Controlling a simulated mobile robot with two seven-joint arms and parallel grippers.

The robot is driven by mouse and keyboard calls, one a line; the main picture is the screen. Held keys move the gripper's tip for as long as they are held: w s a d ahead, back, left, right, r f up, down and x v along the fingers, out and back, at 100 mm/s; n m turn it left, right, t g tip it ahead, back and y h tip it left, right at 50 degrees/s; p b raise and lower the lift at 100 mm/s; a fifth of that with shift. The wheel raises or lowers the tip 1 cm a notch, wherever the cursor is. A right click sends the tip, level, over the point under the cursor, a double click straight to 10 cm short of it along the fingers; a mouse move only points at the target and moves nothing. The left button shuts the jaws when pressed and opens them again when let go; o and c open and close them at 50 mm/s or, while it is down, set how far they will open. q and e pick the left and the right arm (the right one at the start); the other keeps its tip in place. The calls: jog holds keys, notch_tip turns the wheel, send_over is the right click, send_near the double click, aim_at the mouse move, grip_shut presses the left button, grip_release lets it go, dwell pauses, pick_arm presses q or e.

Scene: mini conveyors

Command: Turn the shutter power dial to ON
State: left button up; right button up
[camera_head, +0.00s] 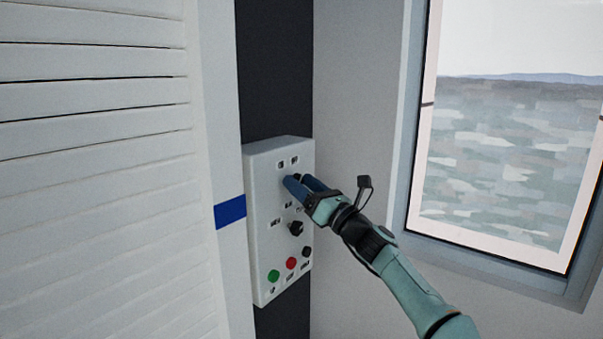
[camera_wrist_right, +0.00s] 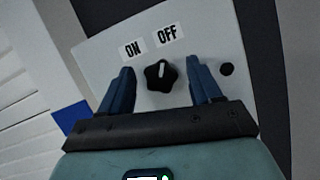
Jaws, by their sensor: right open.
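The white control box (camera_head: 264,205) hangs on a dark wall strip. The black shutter power dial shows in the right wrist view (camera_wrist_right: 160,76), below an ON label (camera_wrist_right: 133,49) and an OFF label (camera_wrist_right: 168,35). A light mark on the dial points up and slightly right, toward OFF. My right gripper (camera_head: 303,186) is at the upper part of the box, and its fingers mostly hide the dial in the head view. In the wrist view the open blue fingers of the right gripper (camera_wrist_right: 162,88) stand on either side of the dial, with gaps showing. My left gripper is out of view.
Lower on the box are a second black knob (camera_head: 296,228), a green button (camera_head: 273,276), a red button (camera_head: 291,263) and a black button (camera_head: 306,252). A white slatted shutter (camera_head: 95,180) is at left, a window (camera_head: 505,150) at right.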

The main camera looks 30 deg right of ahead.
jog(key=shift+w+a+r, duration=0.1)
jog(key=shift+w, duration=0.2)
jog(key=shift+c, duration=0.9)
jog(key=c, duration=0.9)
jog(key=shift+o, duration=0.2)
